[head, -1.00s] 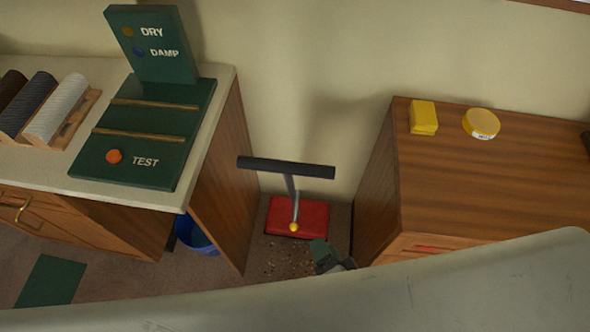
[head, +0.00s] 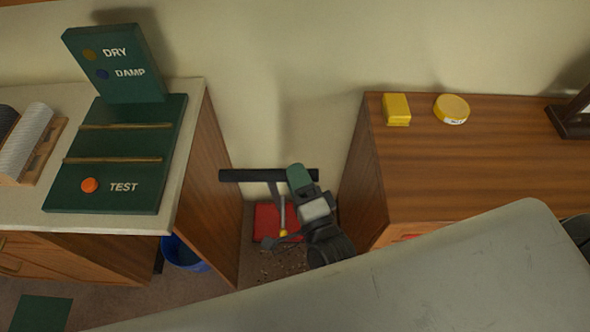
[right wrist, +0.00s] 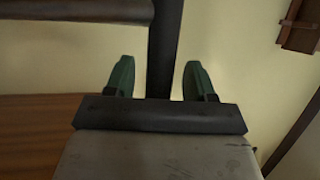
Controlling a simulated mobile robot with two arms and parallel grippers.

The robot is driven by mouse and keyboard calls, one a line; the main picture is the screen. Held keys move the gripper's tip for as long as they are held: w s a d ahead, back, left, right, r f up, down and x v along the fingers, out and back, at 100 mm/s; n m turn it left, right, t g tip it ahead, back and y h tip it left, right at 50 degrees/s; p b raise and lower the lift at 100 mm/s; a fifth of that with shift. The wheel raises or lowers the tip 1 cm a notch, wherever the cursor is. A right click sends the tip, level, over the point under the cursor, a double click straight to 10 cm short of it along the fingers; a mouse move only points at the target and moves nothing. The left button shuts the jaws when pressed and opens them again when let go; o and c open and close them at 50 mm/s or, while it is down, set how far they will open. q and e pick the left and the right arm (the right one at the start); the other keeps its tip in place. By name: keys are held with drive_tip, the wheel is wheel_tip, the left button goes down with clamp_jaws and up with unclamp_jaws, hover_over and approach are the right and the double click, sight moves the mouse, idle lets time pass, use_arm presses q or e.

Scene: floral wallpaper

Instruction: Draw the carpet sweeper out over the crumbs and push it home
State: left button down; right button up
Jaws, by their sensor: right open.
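The carpet sweeper has a red head (head: 266,219) on the floor in the gap between two wooden cabinets. Its slanted stem rises to a dark crossbar handle (head: 240,175). Crumbs (head: 268,270) are scattered on the carpet in front of the head. My right gripper (head: 284,210) is open at the handle's right part and hides some of the stem and head. In the right wrist view a dark bar (right wrist: 164,50) runs between the two green fingertips (right wrist: 157,80), with space on both sides. I cannot tell if they touch it. My left gripper is not in view.
The left cabinet carries a green test board (head: 110,140) and rolls on a rack. The right cabinet top (head: 470,170) holds a yellow block (head: 397,108) and a round yellow tin (head: 451,109). A blue bin (head: 183,253) stands below left. Cabinet sides bound the narrow gap.

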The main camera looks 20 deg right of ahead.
drive_tip(key=shift+w+r, duration=0.1)
drive_tip(key=shift+w, duration=0.45)
clamp_jaws()
drive_tip(key=shift+s+a, duration=0.1)
drive_tip(key=shift+s, duration=0.05)
